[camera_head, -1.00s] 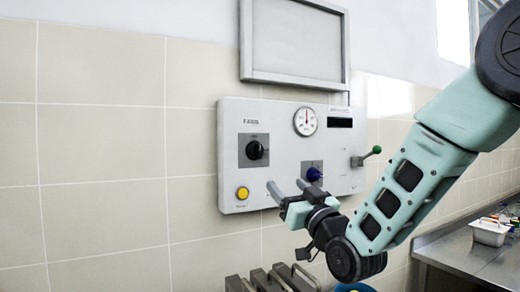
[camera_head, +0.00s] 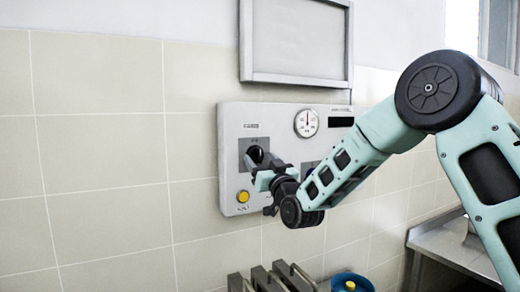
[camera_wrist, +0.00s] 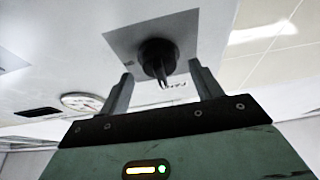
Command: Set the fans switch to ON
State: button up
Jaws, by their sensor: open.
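The fans switch is a black rotary knob (camera_head: 255,154) on a dark square plate (camera_head: 246,146), under a small label on the wall panel. In the head view my gripper (camera_head: 258,172) is in front of the knob and partly covers it. In the wrist view the knob (camera_wrist: 159,60) stands between and beyond the two fingers of my gripper (camera_wrist: 162,88). The fingers are open on either side, with a visible gap to the knob. Which setting the knob points to cannot be read.
The light grey panel (camera_head: 230,128) also holds a round gauge (camera_head: 306,123), a dark display (camera_head: 341,122) and a yellow button (camera_head: 243,196). My arm hides its lower right part. A framed board (camera_head: 297,42) hangs above. Metal handles (camera_head: 272,278) and a blue cylinder (camera_head: 352,282) are below.

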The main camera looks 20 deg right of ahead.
jog(key=shift+x, duration=0.8)
jog(key=c, duration=1)
